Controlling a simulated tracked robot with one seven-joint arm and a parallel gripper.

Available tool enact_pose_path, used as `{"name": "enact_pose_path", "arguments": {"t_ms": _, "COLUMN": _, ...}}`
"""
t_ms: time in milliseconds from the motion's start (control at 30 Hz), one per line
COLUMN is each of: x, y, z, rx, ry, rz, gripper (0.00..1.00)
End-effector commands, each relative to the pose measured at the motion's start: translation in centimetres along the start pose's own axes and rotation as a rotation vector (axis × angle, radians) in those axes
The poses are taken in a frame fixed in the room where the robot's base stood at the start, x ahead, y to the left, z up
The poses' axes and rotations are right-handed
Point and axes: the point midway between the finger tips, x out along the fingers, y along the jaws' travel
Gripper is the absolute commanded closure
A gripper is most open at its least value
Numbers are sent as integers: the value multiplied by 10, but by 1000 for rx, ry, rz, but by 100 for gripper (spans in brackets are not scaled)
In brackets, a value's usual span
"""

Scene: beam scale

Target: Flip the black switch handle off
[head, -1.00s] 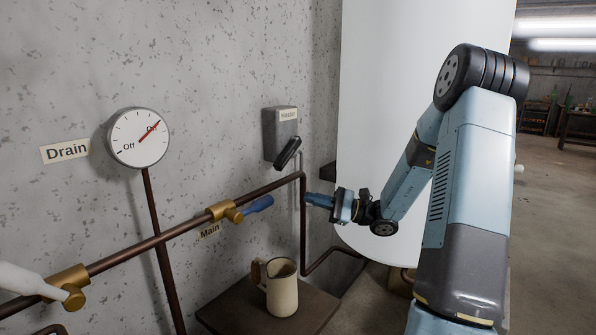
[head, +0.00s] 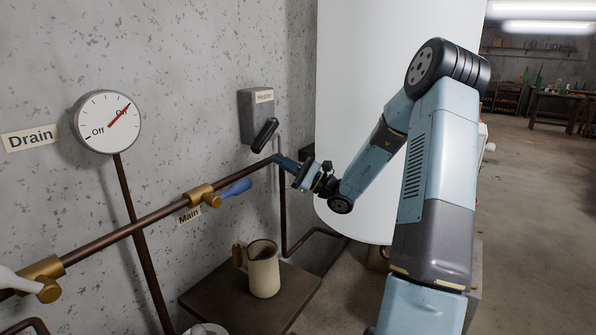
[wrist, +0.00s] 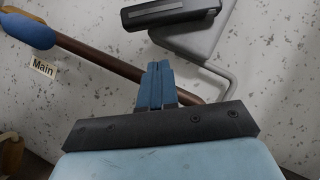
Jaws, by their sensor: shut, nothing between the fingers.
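The black switch handle (head: 265,135) sticks out and slants down from the front of a grey box (head: 257,108) on the wall. In the wrist view the handle (wrist: 175,12) lies across the top, with part of the grey box (wrist: 200,38) behind it. My gripper (head: 279,160) is just below and right of the handle in the head view. In the wrist view my gripper (wrist: 157,68) has its blue fingers together with nothing between them. The fingertips point toward the handle, and a gap shows between them in that view.
A brown pipe (head: 150,218) with a blue-handled valve (head: 235,188) runs along the wall below the box. A jug (head: 263,270) stands on a small table (head: 215,297). A white tank (head: 350,60) is right of the box. A dial (head: 108,122) hangs at left.

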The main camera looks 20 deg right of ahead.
Motion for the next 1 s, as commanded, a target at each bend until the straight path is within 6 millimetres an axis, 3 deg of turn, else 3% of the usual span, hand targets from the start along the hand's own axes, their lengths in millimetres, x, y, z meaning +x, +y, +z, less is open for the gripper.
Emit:
{"name": "enact_pose_path", "arguments": {"t_ms": 67, "x": 13, "y": 0, "z": 3, "rx": -1, "ry": -2, "rz": 1, "gripper": 100}}
{"name": "enact_pose_path", "arguments": {"t_ms": 300, "x": 31, "y": 0, "z": 23, "rx": -1, "ry": 0, "rz": 1, "gripper": 100}}
{"name": "enact_pose_path", "arguments": {"t_ms": 1000, "x": 44, "y": 2, "z": 37, "rx": -1, "ry": 0, "rz": 2, "gripper": 100}}
